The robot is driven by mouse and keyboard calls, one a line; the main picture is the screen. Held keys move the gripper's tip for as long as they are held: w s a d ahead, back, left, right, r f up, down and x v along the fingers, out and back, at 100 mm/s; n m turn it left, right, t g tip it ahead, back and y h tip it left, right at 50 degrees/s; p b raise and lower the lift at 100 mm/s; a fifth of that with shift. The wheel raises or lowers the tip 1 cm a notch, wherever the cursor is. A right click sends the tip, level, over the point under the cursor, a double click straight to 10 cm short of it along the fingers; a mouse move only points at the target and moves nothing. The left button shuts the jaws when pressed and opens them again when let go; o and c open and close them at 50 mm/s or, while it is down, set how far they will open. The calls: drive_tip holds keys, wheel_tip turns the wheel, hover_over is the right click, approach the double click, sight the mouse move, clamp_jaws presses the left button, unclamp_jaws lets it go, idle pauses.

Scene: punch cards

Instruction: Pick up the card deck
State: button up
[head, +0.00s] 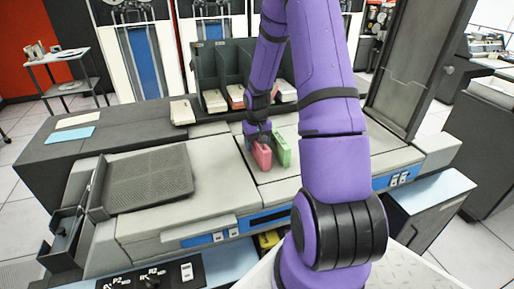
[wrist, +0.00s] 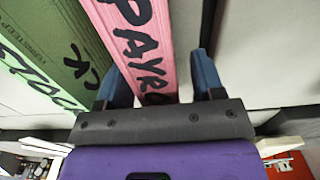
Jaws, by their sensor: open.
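A pink card deck (head: 261,157) stands upright on the pale top of the machine, with a green card deck (head: 281,150) close on its right. My gripper (head: 258,136) is at the top of the pink deck, pointing down. In the wrist view the pink deck (wrist: 150,45), with black hand lettering, lies between the two blue fingers of my open gripper (wrist: 163,84). A gap shows between it and the right finger; I cannot tell whether the left finger touches it. The green deck (wrist: 55,55) is just beyond the left finger. My arm hides part of the scene behind.
A dark divided rack (head: 222,62) with several card decks stands behind. A dark ribbed tray (head: 148,180) is at left. The machine top left of the pink deck is clear.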

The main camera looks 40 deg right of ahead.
clamp_jaws()
drive_tip(key=shift+r, duration=0.1)
